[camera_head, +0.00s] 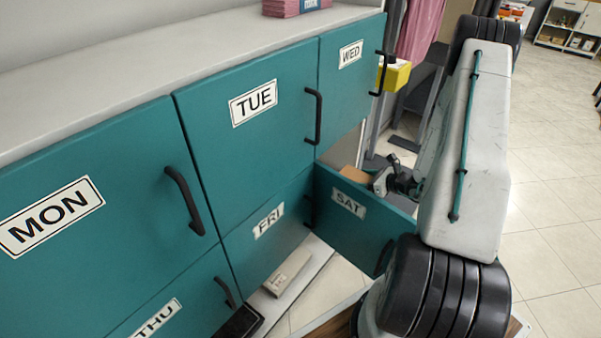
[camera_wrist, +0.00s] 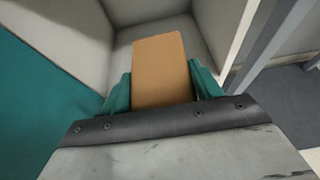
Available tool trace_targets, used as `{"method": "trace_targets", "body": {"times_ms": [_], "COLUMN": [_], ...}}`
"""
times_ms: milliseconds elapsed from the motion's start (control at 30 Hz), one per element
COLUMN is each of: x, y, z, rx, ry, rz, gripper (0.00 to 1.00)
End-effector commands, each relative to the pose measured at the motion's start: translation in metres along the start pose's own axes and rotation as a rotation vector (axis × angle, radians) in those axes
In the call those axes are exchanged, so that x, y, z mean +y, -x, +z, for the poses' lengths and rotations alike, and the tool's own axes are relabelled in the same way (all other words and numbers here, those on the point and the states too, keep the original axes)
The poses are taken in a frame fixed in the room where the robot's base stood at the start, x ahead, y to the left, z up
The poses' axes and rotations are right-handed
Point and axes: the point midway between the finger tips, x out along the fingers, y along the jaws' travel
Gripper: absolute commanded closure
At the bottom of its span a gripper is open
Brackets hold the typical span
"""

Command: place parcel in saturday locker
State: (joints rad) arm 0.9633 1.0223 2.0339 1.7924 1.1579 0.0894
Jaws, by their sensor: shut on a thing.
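The parcel (camera_wrist: 161,70) is a tan-brown box. In the wrist view it sits between the two teal fingers of my gripper (camera_wrist: 161,92), which is shut on it. The pale inside of a locker (camera_wrist: 122,22) surrounds the parcel's far end. In the head view the SAT locker door (camera_head: 345,222) stands open at the lower right of the cabinet. The parcel's tan top (camera_head: 355,174) shows just behind that door, beside my wrist. The locker's inside is mostly hidden in the head view. Whether the parcel touches the locker floor I cannot tell.
The MON (camera_head: 90,250), TUE (camera_head: 245,135), WED (camera_head: 345,95), THU (camera_head: 165,300) and FRI (camera_head: 265,235) doors look shut, with black handles. Pink folded items (camera_head: 295,6) lie on the cabinet top. A yellow object (camera_head: 394,76) hangs near the WED door. Tiled floor is open at right.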

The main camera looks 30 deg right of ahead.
Motion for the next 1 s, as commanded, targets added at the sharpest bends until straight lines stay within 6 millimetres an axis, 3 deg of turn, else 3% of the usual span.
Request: {"method": "trace_targets", "body": {"times_ms": [500,833,1000], "x": [-0.002,-0.002,-0.001], "y": [-0.11,-0.135,-0.162], "z": [0.046,0.056,0.067], "rx": [-0.002,-0.002,-0.001], "ry": [0.002,0.001,0.001], "rz": [-0.001,-0.001,0.0], "gripper": [0.89,0.89,0.89]}}
